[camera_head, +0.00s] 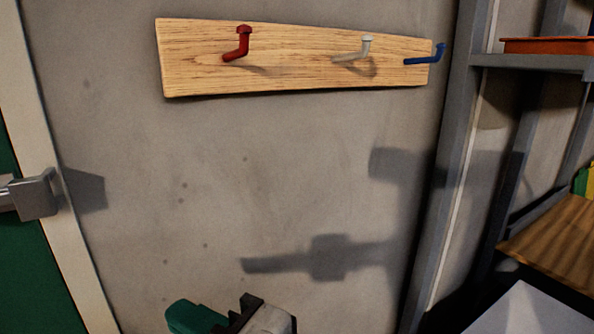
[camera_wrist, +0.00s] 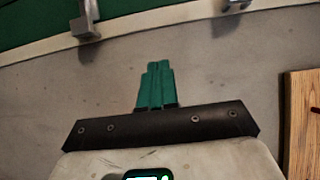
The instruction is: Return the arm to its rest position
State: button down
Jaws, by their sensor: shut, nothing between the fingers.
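My gripper (camera_head: 185,316) shows at the bottom of the head view, in front of the grey wall, with part of my arm cut off by the lower edge. In the wrist view my gripper's green fingers (camera_wrist: 155,72) are together and hold nothing. They appear apart from the wall. The rest of my arm is out of view, but an arm-shaped shadow lies on the wall at the centre right.
A wooden board (camera_head: 295,75) with red (camera_head: 240,43), white (camera_head: 355,50) and blue (camera_head: 426,55) hooks, all bare, is on the wall. A door handle (camera_head: 35,195) juts out at left. A metal shelf unit (camera_head: 455,150) stands at right. The wall below the board is clear.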

jog(key=d+f+n+h, duration=0.1)
jog(key=d+f+h, duration=0.4)
jog(key=d+f, duration=0.75)
jog(key=d+f+n+h, duration=0.1)
jog(key=d+f+h, duration=0.5)
jog(key=d+f, duration=0.65)
jog(key=s+d+f+n+g+h, duration=0.1)
jog(key=s+d+f+g+h, duration=0.1)
jog(key=s+d+f, duration=0.5)
jog(key=s+d+f+n+g+h, duration=0.2)
jog(key=s+d+f, duration=0.4)
jog(key=s+f, duration=0.3)
jog(key=s+g+h, duration=0.1)
jog(key=s+g, duration=0.1)
jog(key=s, duration=0.1)
jog(key=shift+d+g, duration=0.4)
